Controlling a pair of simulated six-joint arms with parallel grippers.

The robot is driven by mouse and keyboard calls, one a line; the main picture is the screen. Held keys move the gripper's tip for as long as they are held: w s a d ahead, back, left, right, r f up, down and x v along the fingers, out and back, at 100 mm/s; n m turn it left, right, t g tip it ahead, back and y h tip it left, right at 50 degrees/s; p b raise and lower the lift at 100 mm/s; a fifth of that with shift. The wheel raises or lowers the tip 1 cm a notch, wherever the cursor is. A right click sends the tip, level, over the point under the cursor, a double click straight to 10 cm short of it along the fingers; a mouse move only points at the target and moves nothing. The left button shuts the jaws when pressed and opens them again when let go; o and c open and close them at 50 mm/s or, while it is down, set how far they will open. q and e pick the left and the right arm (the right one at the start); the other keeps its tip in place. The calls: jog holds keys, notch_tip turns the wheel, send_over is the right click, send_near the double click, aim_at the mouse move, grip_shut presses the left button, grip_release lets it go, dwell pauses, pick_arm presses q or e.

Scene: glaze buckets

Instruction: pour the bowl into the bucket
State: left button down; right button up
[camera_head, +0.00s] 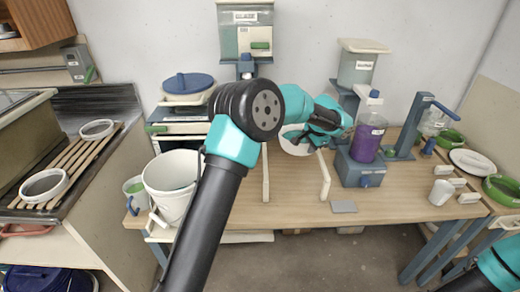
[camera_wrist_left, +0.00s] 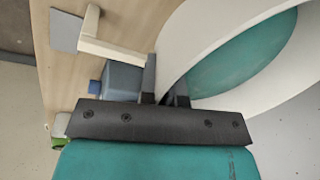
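A white bowl (camera_head: 292,146) is at the middle of the table, partly hidden behind my left gripper (camera_head: 322,140). In the left wrist view the bowl (camera_wrist_left: 178,42) shows large, with teal glaze (camera_wrist_left: 245,58) inside. The fingers of my left gripper (camera_wrist_left: 165,92) are on either side of its rim and look closed on it. I cannot tell whether the bowl is clear of the table. The white bucket (camera_head: 165,200) stands at the table's left front, left of my left arm. My right gripper is out of view; only part of my right arm shows at bottom right.
A blue-lidded pot (camera_head: 188,85) stands behind the bucket. A purple container (camera_head: 367,138) on a blue stand is right of the bowl. White bars (camera_head: 325,178) and a grey plate (camera_head: 343,206) are in front. A white cup (camera_head: 441,192) is further right.

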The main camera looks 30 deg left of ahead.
pick_arm(q)
jog(key=s+d+r+m, duration=0.1)
jog(key=s+d+r, duration=0.2)
jog(key=d, duration=0.8)
jog(key=s+d+r+m, duration=0.1)
jog(key=s+d+r, duration=0.3)
jog(key=d, duration=0.7)
jog(key=s+d+r+m, duration=0.2)
jog(key=s+d+r, duration=0.2)
jog(key=s+d, duration=0.3)
jog(key=d, duration=0.4)
jog(key=shift+s+h, duration=0.25)
jog(key=shift+h, duration=0.15)
